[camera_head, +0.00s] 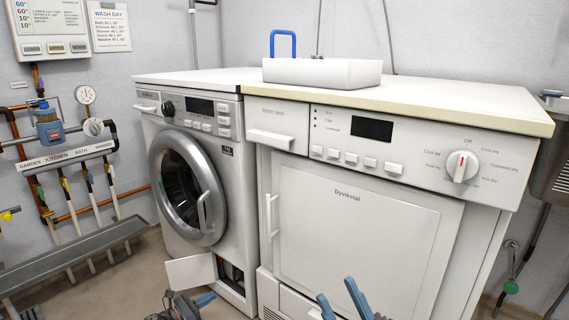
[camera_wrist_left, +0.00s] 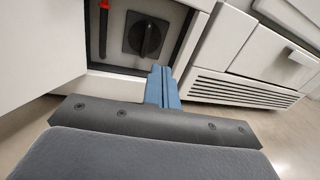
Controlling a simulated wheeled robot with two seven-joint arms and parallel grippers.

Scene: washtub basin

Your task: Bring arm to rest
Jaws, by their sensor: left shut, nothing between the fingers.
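My left gripper (camera_head: 207,298) is low in the head view, just in front of the washing machine's lower right corner. In the left wrist view its blue fingers (camera_wrist_left: 163,86) are together with nothing between them. They point at an open compartment low in the machine, below a dark round knob (camera_wrist_left: 146,36). I cannot tell whether they touch the machine. My right gripper (camera_head: 341,298) is at the bottom middle of the head view, in front of the dryer. Its two blue fingers are apart and empty.
The washing machine (camera_head: 228,170) has its round door closed and a small white flap (camera_head: 191,271) hanging open. The dryer (camera_head: 355,215) stands to its right, door closed. A white basin (camera_head: 322,73) sits on top. Pipes and a grey trough (camera_head: 75,255) line the left.

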